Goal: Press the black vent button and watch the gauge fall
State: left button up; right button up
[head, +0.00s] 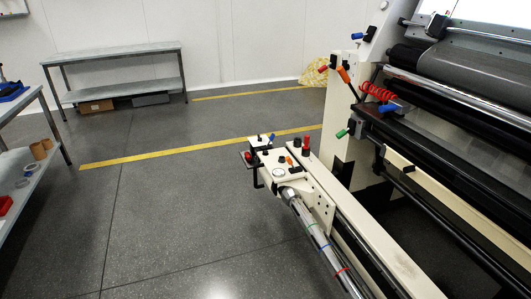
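A small cream control panel (270,160) sits at the near end of the machine, in the middle of the head view. A small round pale dial that looks like the gauge (279,172) is on its lower part; its needle is too small to read. Small black knobs or buttons show on the panel, one (297,142) near its right edge and another (282,159) above the dial. I cannot tell which is the vent button. Neither of my grippers is in view, and nothing touches the panel.
A red-topped black knob (306,147) and a small blue lever (272,137) stand on the panel. A metal roller (312,232) runs below it. The large machine (470,85) fills the right. Metal tables (120,57) stand at the back and left. Open grey floor (180,210) lies left of the panel.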

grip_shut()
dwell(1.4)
